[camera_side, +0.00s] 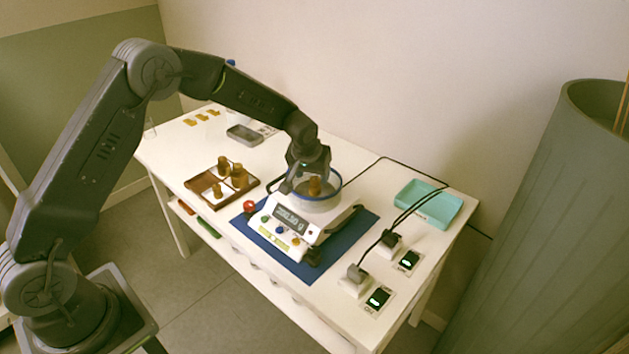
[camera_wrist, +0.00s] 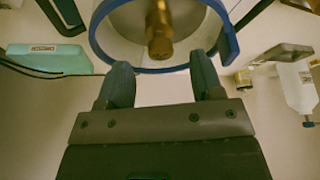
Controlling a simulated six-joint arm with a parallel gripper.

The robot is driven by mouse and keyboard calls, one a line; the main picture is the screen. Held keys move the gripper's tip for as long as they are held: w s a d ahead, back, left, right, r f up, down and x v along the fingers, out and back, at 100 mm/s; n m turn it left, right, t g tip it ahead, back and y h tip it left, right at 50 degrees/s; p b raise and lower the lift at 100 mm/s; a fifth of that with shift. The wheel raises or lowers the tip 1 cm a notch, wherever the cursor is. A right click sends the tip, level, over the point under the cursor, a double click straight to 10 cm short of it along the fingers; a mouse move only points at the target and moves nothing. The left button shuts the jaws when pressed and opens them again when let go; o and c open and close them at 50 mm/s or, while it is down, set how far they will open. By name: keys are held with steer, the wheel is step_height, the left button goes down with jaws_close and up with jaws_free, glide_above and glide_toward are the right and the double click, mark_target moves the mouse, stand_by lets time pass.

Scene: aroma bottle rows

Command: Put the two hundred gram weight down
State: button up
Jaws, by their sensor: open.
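A brass weight (camera_side: 314,186) stands upright on the pan of the balance (camera_side: 290,222), inside a clear round shield (camera_side: 334,196) with a blue rim. The balance's lit display seems to read about 200 g. In the wrist view the weight (camera_wrist: 159,30) shows beyond my fingertips, with the blue rim (camera_wrist: 228,40) around it. My gripper (camera_side: 314,174) is above the weight, over the shield. Its two fingers (camera_wrist: 161,62) are spread, with nothing between them. Whether a fingertip touches the rim cannot be told.
A brown wooden tray (camera_side: 205,184) with several brass weights stands left of the balance. A teal tray (camera_side: 428,206) is at the right. Black plugs with cables (camera_side: 390,238) stand near the front right. A grey dish (camera_side: 245,135) lies at the back. The balance sits on a blue mat (camera_side: 357,222).

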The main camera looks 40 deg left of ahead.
steer(key=s+d+r+m, duration=0.2)
steer(key=s+d+r, duration=0.1)
steer(key=s+r, duration=1.75)
steer(key=s+d+m+t+h, duration=0.1)
steer(key=s+m, duration=0.1)
steer(key=s, duration=1.3)
steer(key=shift+s+r+h, duration=0.3)
steer(key=shift+r+h, duration=0.1)
